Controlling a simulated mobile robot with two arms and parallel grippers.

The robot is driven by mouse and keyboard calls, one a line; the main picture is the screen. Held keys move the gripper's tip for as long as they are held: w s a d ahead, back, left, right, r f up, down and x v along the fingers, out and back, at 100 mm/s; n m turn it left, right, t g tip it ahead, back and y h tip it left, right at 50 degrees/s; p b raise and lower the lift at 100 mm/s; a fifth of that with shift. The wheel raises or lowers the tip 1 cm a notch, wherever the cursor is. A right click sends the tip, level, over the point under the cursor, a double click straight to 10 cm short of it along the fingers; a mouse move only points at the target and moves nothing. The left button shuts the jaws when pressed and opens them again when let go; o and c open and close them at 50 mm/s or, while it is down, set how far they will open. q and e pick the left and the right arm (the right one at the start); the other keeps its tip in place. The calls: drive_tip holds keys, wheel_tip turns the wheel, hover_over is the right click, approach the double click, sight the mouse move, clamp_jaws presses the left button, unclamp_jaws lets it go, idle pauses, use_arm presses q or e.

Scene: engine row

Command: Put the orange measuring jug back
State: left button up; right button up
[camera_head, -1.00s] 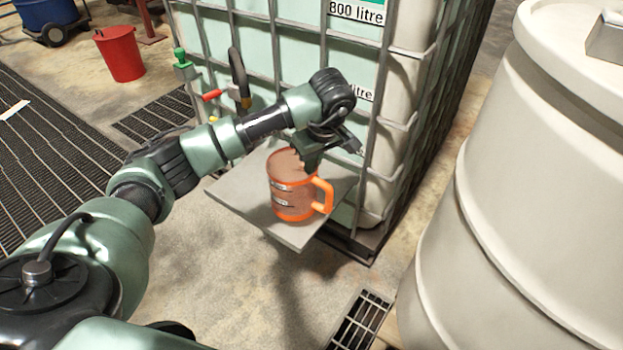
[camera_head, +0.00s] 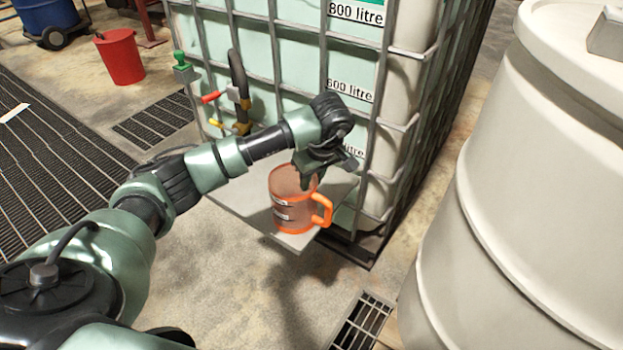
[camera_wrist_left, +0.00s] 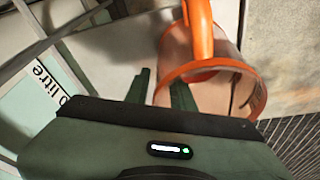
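The orange measuring jug (camera_head: 290,208) stands upright near the front corner of the grey shelf plate (camera_head: 235,197), by the big caged tank. Its handle points right. My left gripper (camera_head: 306,178) reaches down over the jug's far rim. In the left wrist view, the jug (camera_wrist_left: 205,72) shows its rim and handle. The two fingers of my left gripper (camera_wrist_left: 160,88) are apart, one outside the jug and one inside its rim, with the wall between and small gaps visible. My right gripper is not in view.
The caged tank (camera_head: 290,60) rises right behind the shelf plate, with a valve and red lever (camera_head: 212,97) at its left. A large pale drum (camera_head: 540,200) stands at the right. A red bucket (camera_head: 119,57) and floor grates lie farther off.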

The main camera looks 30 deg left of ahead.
use_arm(q)
drive_tip(key=shift+r, duration=0.15)
drive_tip(key=p+v, duration=0.2)
drive_tip(key=v, duration=1)
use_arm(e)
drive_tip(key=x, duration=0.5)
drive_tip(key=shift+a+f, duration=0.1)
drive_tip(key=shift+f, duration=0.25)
use_arm(q)
drive_tip(key=shift+s, duration=0.1)
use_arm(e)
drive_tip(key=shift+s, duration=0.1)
